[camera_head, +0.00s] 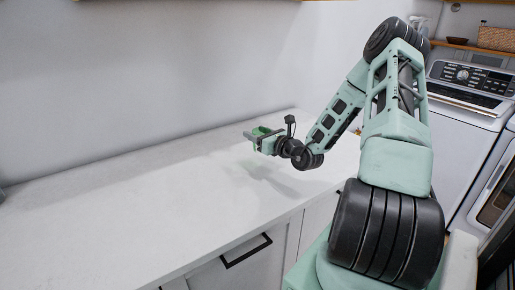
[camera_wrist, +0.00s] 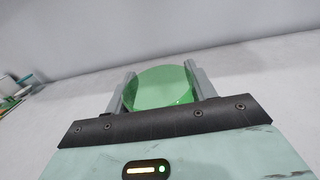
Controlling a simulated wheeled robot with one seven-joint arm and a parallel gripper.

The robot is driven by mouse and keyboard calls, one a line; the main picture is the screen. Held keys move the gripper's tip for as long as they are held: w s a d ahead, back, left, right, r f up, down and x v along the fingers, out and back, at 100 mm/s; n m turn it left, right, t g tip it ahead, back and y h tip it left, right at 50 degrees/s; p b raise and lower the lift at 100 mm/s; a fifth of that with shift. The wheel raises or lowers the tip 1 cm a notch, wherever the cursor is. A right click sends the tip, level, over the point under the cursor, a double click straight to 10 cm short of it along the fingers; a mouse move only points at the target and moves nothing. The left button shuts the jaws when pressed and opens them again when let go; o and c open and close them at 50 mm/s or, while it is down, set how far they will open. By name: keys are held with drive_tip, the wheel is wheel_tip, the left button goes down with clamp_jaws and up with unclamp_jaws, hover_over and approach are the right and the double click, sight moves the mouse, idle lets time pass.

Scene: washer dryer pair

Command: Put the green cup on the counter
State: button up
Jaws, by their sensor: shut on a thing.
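The green cup is translucent and sits between the two grey fingers of my gripper (camera_wrist: 160,90). The cup (camera_wrist: 158,88) fills the space between the fingers in the wrist view, its round rim facing the camera; its lower part is hidden by the gripper body. In the head view the cup (camera_head: 262,131) shows as a small green patch at my gripper (camera_head: 256,138). My gripper is shut on it over the white counter (camera_head: 130,215). A shadow lies on the counter below and right of the gripper. I cannot tell whether the cup touches the counter.
The counter left of my gripper is bare and wide. A plain wall (camera_head: 150,70) runs behind it. A dark handle (camera_head: 246,251) is on the cabinet front below. A washer (camera_head: 465,95) stands at the right. Small items (camera_wrist: 12,88) lie at the wrist view's left edge.

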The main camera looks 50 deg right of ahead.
drive_tip(key=shift+f, duration=2.85)
drive_tip(key=shift+f, duration=0.15)
drive_tip(key=o, duration=1)
